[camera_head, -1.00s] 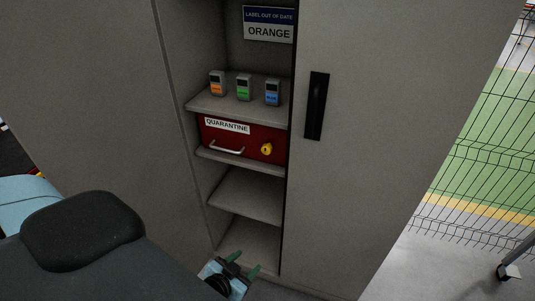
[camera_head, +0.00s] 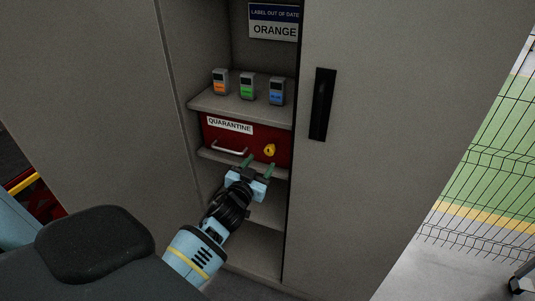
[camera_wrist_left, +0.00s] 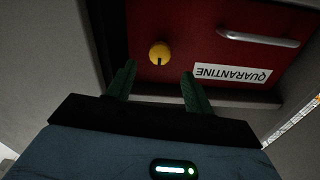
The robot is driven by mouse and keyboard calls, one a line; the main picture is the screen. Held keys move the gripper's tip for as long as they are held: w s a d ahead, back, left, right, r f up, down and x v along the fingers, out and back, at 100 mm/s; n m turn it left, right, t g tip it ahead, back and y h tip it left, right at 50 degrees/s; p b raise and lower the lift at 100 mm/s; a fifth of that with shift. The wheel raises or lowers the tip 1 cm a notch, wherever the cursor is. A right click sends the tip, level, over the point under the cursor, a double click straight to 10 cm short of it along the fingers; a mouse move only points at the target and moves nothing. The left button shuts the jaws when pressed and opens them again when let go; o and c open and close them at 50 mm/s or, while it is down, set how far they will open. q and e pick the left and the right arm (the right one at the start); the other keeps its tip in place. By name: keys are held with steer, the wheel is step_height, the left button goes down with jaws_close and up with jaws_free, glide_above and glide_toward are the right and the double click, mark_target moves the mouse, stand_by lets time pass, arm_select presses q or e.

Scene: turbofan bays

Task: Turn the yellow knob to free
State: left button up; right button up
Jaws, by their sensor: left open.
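The yellow knob (camera_head: 269,150) is on the right part of the red quarantine drawer front (camera_head: 246,141), inside the cabinet. In the left wrist view the knob (camera_wrist_left: 159,53) appears beyond the fingertips, between them from side to side. My left gripper (camera_head: 259,164) is open and empty, just below and in front of the drawer, apart from the knob. Its two green fingers (camera_wrist_left: 158,84) show spread in the left wrist view. The knob's exact turn angle is too small to read. My right gripper is in neither view.
A silver handle (camera_head: 229,148) and a white QUARANTINE label (camera_head: 230,125) are on the drawer. Several small grey devices (camera_head: 247,86) with coloured labels stand on the shelf above. The cabinet door with a black handle (camera_head: 322,104) is at the right. Lower shelves look empty.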

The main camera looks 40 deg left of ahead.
mark_target(268, 152)
arm_select(q)
steer(key=shift+x, duration=3.15)
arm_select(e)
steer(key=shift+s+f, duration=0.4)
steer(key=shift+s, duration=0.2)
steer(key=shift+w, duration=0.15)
arm_select(q)
steer(key=shift+c, duration=1)
steer(key=c, duration=0.8)
steer(key=shift+o, duration=0.2)
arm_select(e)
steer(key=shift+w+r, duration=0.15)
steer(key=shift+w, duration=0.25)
